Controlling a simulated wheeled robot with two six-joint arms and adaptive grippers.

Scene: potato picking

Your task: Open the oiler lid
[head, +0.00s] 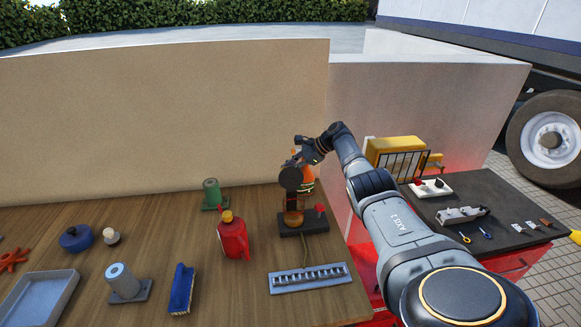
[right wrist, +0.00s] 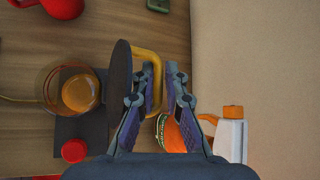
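The oiler has a dark base (head: 304,222), a clear amber cup (head: 293,216) and a red knob (head: 320,208). Its round dark lid (head: 290,178) stands nearly upright above the cup. In the right wrist view, the lid (right wrist: 120,85) shows almost edge-on beside the glass cup (right wrist: 62,92), whose top is uncovered. My right gripper (head: 303,155) is at the lid's upper part. In the right wrist view, its fingers (right wrist: 162,72) are apart, just right of the lid, with a yellow part (right wrist: 150,54) behind them. Contact with the lid cannot be told. My left gripper is not in view.
A red can (head: 232,236) stands left of the oiler, and a green cylinder (head: 211,192) behind it. A grey slotted rack (head: 310,278) lies in front. An orange and white bottle (right wrist: 230,135) is close to the right gripper. A beige wall (head: 160,120) closes the table's back.

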